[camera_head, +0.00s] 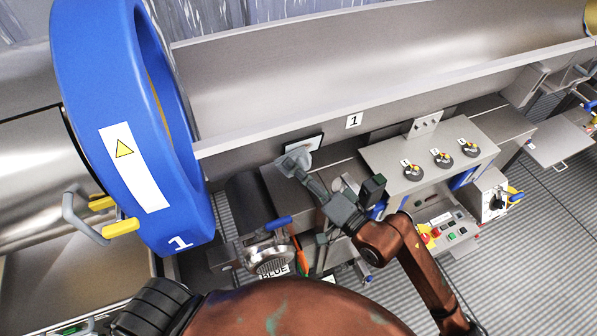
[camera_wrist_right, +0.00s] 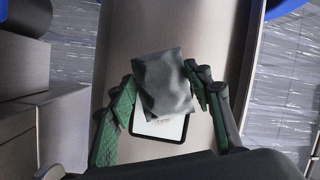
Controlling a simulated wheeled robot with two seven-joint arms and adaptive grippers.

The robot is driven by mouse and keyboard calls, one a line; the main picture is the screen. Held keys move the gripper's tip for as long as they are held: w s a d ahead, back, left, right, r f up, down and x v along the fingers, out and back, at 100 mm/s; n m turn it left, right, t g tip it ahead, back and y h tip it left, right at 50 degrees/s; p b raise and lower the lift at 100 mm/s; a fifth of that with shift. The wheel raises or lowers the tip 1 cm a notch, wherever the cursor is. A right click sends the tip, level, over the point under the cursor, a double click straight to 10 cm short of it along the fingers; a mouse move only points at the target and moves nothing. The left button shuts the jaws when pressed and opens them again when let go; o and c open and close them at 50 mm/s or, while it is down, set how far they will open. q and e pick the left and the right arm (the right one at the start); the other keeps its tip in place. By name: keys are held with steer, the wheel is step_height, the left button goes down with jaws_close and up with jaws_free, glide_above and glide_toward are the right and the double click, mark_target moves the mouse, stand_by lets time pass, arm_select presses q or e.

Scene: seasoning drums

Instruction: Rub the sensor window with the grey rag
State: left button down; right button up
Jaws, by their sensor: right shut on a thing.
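The grey rag (camera_head: 293,161) is pinched between the fingertips of my right gripper (camera_head: 303,174). In the right wrist view the rag (camera_wrist_right: 165,82) hangs bunched between the green-padded fingers of the right gripper (camera_wrist_right: 163,92). The sensor window (camera_head: 306,143), a pale panel with a black frame, is on the side of the metal trough. In the right wrist view the rag covers most of the window (camera_wrist_right: 160,129); only its lower end shows. The rag lies over or against the window; exact contact cannot be told. My left gripper is not in view.
A big blue drum ring marked 1 (camera_head: 184,205) stands at left with yellow-ended handles (camera_head: 121,226). A grey panel with several dials (camera_head: 391,158) is right of my gripper. A blue-handled fitting (camera_head: 268,229) and metal strainer (camera_head: 270,261) are below.

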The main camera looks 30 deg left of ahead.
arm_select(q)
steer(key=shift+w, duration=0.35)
arm_select(e)
steer(key=shift+w+a, duration=0.25)
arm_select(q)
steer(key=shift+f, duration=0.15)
arm_select(e)
steer(key=shift+w+a+r, duration=0.15)
steer(key=shift+w+a, duration=0.1)
steer(key=shift+a, duration=0.05)
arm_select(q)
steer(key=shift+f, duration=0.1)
arm_select(e)
steer(key=shift+d, duration=0.1)
